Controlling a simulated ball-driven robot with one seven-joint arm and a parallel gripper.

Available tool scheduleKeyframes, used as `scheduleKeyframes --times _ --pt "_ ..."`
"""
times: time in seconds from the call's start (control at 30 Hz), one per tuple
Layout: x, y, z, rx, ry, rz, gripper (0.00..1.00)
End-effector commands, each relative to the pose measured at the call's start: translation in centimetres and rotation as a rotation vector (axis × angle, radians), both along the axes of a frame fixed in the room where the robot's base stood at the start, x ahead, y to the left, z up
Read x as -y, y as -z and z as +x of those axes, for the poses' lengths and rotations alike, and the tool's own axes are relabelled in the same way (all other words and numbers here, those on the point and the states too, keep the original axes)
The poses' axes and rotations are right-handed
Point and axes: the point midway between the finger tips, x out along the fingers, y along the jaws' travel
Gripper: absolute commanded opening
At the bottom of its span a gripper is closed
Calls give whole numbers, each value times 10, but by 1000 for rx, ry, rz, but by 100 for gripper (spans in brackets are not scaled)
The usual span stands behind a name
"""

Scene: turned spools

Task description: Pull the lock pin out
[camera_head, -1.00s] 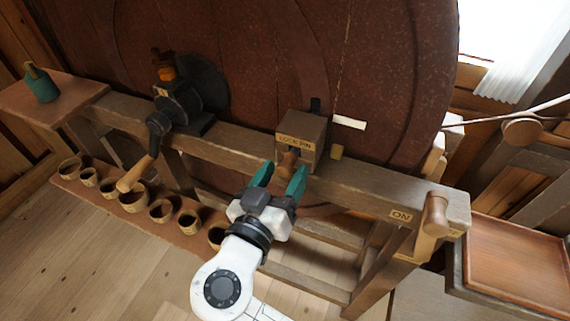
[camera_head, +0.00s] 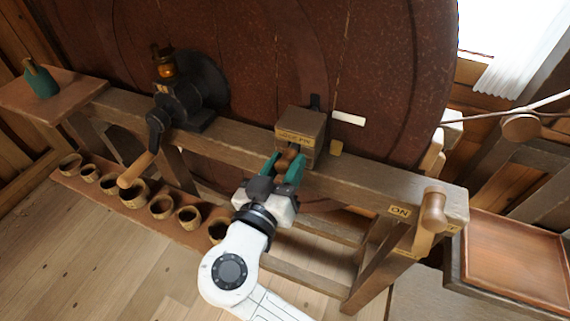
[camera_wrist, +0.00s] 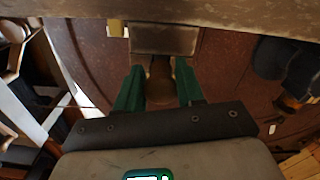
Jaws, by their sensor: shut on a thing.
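The lock pin (camera_head: 287,157) is a short brown wooden knob at the front of a wooden block (camera_head: 301,127) labelled "LOCK PIN". The block sits on the bench beam in front of the big dark red wheel. My gripper (camera_head: 286,166) has its green fingers on either side of the knob and is shut on it. The wrist view also shows the pin (camera_wrist: 160,80) between the two green fingers (camera_wrist: 159,88), with the block (camera_wrist: 164,40) just beyond. The pin's inner end is hidden in or behind the block.
A black crank with a wooden handle (camera_head: 137,169) stands to the left on the beam. A wooden lever (camera_head: 433,212) beside an "ON" label is at the right end. Several small cups (camera_head: 161,207) line a low shelf. A brown tray (camera_head: 520,262) is at far right.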

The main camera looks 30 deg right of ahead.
Motion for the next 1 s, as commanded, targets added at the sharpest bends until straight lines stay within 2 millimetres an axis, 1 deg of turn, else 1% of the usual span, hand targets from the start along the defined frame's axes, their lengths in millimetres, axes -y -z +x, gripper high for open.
scheduleKeyframes --times 0.03,0.1,0.13,0.37,0.47,0.63,0.9,0.93,1.0 --pt "0 0 0 0 -1 0 8" --pt "0 0 0 0 -1 0 1" --pt "0 0 0 0 -1 0 0" --pt "-1 1 0 -1 -1 0 0" --pt "-7 2 -4 0 -3 0 0" --pt "-27 3 -18 0 -4 0 0" --pt "-29 2 -21 -4 0 1 0" --pt "-29 2 -21 -5 -1 0 37" --pt "-29 2 -21 -4 -1 1 44"
